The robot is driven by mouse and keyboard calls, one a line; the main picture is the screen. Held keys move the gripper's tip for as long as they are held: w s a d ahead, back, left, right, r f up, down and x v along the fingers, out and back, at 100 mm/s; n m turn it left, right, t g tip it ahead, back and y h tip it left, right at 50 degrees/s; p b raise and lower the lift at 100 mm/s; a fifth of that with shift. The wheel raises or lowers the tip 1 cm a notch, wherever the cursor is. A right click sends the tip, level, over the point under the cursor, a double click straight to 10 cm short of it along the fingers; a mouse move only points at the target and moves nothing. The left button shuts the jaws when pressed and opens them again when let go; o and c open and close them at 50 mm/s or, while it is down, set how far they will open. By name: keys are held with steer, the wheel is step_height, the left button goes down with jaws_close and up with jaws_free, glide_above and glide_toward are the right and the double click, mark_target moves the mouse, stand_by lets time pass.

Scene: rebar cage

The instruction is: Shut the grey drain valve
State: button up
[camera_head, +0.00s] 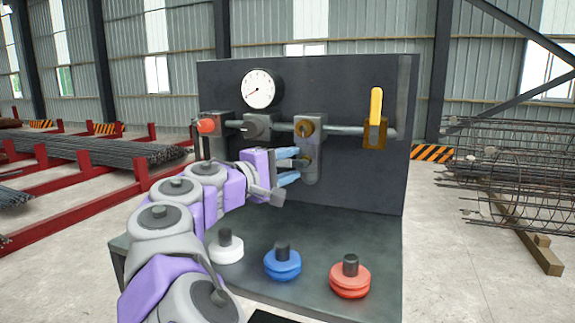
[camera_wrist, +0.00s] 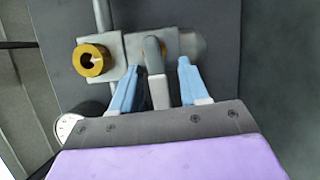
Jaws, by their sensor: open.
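The grey drain valve (camera_head: 310,173) hangs below the pipe on the dark panel, its lower part close to my gripper (camera_head: 289,165). In the wrist view, its grey lever (camera_wrist: 154,62) stands between the two blue fingers of my gripper (camera_wrist: 158,66). The fingers are spread, with a gap visible on each side of the lever. A brass fitting (camera_wrist: 92,60) sits on the same grey body, left of the fingers. In the head view, the lever is hard to make out behind my fingers.
A yellow-handled valve (camera_head: 376,107) is at the panel's right. A gauge (camera_head: 261,89) and a red knob (camera_head: 207,126) are at its left. White (camera_head: 226,249), blue (camera_head: 283,264) and red (camera_head: 350,279) knobbed pieces stand on the bench (camera_head: 315,225) below my arm.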

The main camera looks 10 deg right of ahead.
mark_target(280, 164)
steer(key=shift+w+a, duration=0.15)
steer(key=shift+a, duration=1.5)
steer(key=c, duration=0.4)
steer(key=shift+c, duration=0.6)
steer(key=shift+d, duration=0.8)
jaws_close()
